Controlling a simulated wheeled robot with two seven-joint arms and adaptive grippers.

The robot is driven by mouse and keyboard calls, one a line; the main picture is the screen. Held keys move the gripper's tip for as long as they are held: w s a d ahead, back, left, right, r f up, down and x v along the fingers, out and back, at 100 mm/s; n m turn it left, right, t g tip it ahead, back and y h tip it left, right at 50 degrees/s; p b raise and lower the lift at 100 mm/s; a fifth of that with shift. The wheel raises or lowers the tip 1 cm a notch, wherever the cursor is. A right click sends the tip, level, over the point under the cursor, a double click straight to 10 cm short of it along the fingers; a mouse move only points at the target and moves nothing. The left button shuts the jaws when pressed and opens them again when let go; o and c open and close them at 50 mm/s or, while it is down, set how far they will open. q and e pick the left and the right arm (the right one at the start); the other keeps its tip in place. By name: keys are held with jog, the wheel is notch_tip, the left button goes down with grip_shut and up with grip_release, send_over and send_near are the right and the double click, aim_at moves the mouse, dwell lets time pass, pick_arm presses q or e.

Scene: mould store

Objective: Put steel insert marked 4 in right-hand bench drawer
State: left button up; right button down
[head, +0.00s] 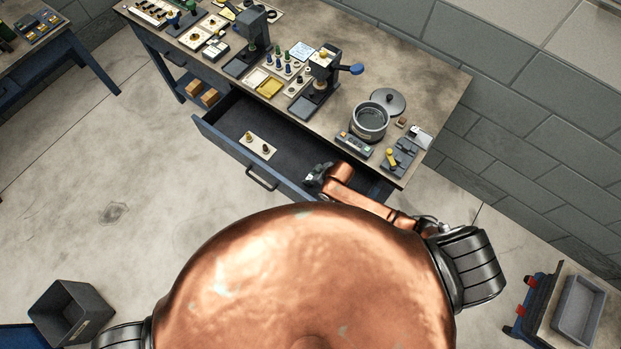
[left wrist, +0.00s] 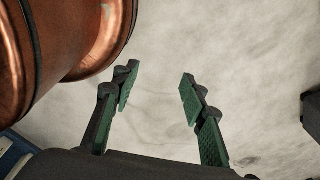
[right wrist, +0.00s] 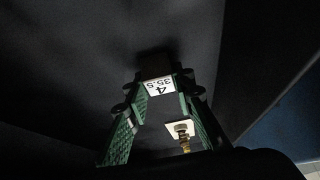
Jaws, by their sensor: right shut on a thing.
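The steel insert marked 4 (right wrist: 159,87) shows its white label, reading 4 and 35.5, between the fingertips of my right gripper (right wrist: 160,92) in the right wrist view. The gripper is shut on it; the insert's body is dark and hard to make out. In the head view my right gripper (head: 317,178) is at the right part of the open bench drawer (head: 215,136), over its dark inside. I cannot tell whether the insert touches the drawer floor. My left gripper (left wrist: 155,82) is open and empty above the concrete floor in the left wrist view.
A white card (head: 257,146) with two small brass pieces lies in the drawer, left of my right gripper. The bench top (head: 420,75) above carries presses, a pot (head: 369,122) and small tools. The drawer's middle is clear. A grey bin (head: 70,313) stands at lower left.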

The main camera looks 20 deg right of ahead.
jog(key=c, duration=1.7)
grip_release()
jog(key=shift+o, duration=0.2)
jog(key=v, duration=1.2)
jog(key=shift+p, duration=0.4)
